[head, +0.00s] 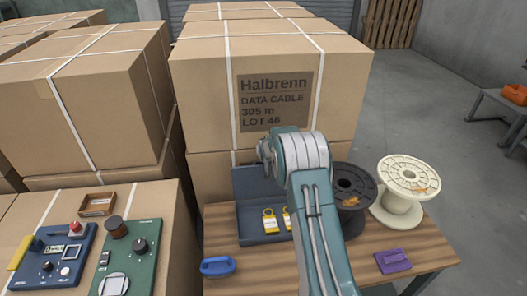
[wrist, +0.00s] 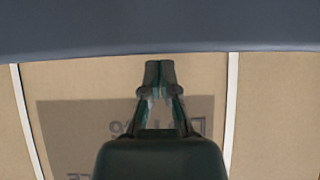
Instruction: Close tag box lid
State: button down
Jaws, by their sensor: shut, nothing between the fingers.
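The blue-grey tag box (head: 246,235) stands on the wooden table in the head view, with yellow tags (head: 270,221) inside. Its lid (head: 243,181) is open and stands up at the back; my arm hides its right part. My gripper (wrist: 160,66) shows in the wrist view, shut and empty, pointing toward a blue-grey surface (wrist: 160,28) across the top that looks like the lid. A small gap seems to lie between the fingertips and its edge, but I cannot tell the depth. In the head view my arm hides the gripper.
A large labelled carton (head: 200,92) stands right behind the tag box. A black spool (head: 352,203) and a cream spool (head: 398,210) stand to the right. A blue carabiner-like piece (head: 217,266) and a purple piece (head: 393,261) lie on the table (head: 262,282).

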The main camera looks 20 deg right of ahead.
jog(key=shift+s+f, duration=0.4)
jog(key=shift+f, duration=0.3)
jog(key=shift+s+f, duration=0.4)
jog(key=shift+f, duration=0.25)
jog(key=shift+s, duration=0.15)
